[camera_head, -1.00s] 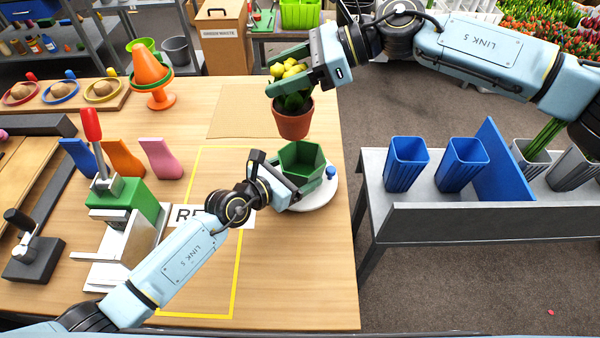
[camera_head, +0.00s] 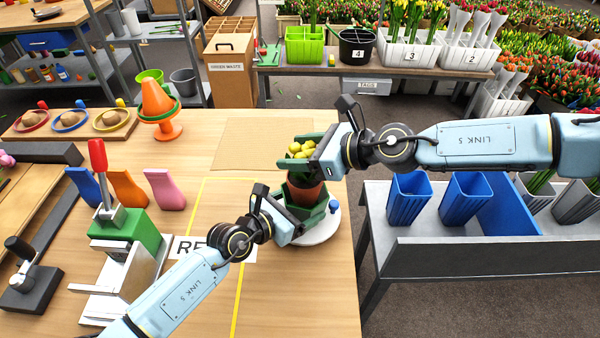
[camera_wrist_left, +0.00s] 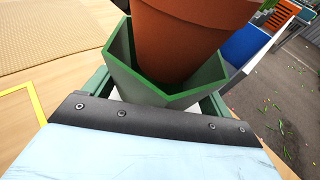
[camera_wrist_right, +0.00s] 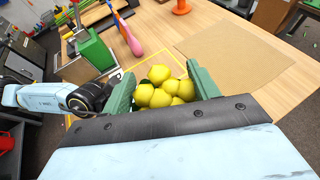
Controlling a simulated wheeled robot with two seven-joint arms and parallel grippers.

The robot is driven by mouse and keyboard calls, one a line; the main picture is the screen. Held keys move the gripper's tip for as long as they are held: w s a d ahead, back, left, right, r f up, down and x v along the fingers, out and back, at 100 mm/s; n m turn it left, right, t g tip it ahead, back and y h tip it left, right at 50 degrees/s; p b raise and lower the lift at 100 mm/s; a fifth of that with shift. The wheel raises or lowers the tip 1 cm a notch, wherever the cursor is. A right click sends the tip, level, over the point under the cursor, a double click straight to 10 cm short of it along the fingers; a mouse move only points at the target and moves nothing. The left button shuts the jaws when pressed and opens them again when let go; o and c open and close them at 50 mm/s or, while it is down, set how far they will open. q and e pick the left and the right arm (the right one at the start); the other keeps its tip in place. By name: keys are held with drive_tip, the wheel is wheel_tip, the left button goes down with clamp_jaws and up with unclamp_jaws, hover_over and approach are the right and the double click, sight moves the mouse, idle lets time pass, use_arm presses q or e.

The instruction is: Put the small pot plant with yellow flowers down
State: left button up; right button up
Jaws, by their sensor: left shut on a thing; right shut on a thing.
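The pot plant is a terracotta pot (camera_head: 305,194) with yellow flowers (camera_head: 302,149). My right gripper (camera_head: 306,160) is shut on the plant from above right; its green fingers flank the flowers, which also show in the right wrist view (camera_wrist_right: 168,88). The pot's lower part is inside the opening of a green hexagonal planter (camera_head: 318,216). In the left wrist view the terracotta pot (camera_wrist_left: 190,35) sits within the planter rim (camera_wrist_left: 165,98); its base is hidden. My left gripper (camera_head: 297,222) is shut on the planter, which is on a round white turntable (camera_head: 325,233).
A tan mat (camera_head: 262,143) lies behind the planter. A green press with a red handle (camera_head: 98,155) and coloured blocks (camera_head: 165,188) stand at left. Blue buckets (camera_head: 467,197) stand on a grey bench (camera_head: 480,258) right of the table. An orange cone (camera_head: 156,100) is at the back.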

drive_tip(key=shift+f, duration=2.4)
drive_tip(key=shift+f, duration=0.15)
drive_tip(key=o, duration=1.4)
drive_tip(key=shift+o, duration=0.2)
drive_tip(key=shift+d+r, duration=0.25)
drive_tip(key=v, duration=1.1)
drive_tip(key=shift+s+d, duration=0.2)
use_arm(q)
drive_tip(key=o, duration=0.8)
